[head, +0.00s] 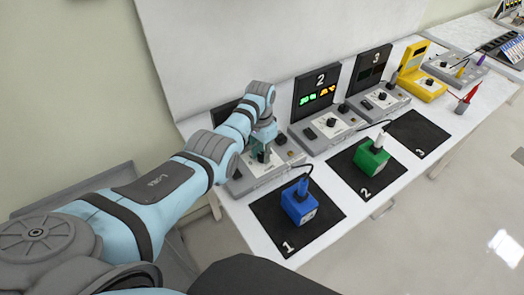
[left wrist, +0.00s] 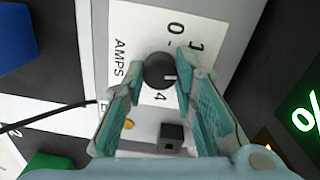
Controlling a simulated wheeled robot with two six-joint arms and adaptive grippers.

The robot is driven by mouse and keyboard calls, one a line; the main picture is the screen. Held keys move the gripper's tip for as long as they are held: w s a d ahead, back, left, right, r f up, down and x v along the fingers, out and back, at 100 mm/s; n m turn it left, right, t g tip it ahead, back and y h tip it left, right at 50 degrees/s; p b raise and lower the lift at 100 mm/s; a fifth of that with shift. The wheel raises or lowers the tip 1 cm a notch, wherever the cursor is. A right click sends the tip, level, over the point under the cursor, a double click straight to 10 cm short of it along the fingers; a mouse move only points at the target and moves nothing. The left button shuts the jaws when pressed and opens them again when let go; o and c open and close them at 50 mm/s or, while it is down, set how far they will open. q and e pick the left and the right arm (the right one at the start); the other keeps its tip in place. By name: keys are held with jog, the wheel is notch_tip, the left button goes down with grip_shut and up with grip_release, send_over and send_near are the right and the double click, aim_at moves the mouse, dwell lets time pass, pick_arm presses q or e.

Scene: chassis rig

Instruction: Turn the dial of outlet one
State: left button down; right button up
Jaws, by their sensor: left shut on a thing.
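Outlet one is the grey unit (head: 248,184) with a white label plate, nearest my left arm in the head view. Its round black dial (left wrist: 160,71) has a white pointer line and shows in the left wrist view on a plate marked "AMPS". My left gripper (left wrist: 156,84) has its teal fingers on either side of the dial and is shut on it. In the head view the left gripper (head: 262,152) reaches down onto outlet one from above, and covers part of the dial. The screen behind outlet one is mostly hidden by my arm. My right gripper is not in view.
A blue block (head: 299,203) stands on black mat 1 (head: 272,210), and a green block (head: 371,158) on mat 2. Outlet two (head: 327,130) has a lit screen (head: 317,92). Outlet three (head: 380,101) and a yellow device (head: 411,72) stand farther right. Mat 3 (head: 417,133) is empty.

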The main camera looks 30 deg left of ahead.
aim_at(261, 154)
pick_arm(q)
jog(key=n+p, duration=0.1)
jog(key=n, duration=0.2)
jog(key=shift+r, duration=0.1)
jog(key=shift+n+p, duration=0.55)
jog(key=shift+n, duration=0.95)
jog(key=c, duration=1.3)
grip_release()
jog(key=shift+w, duration=0.15)
notch_tip(261, 154, up, 12)
jog(key=shift+a, duration=0.2)
jog(key=shift+f, duration=0.2)
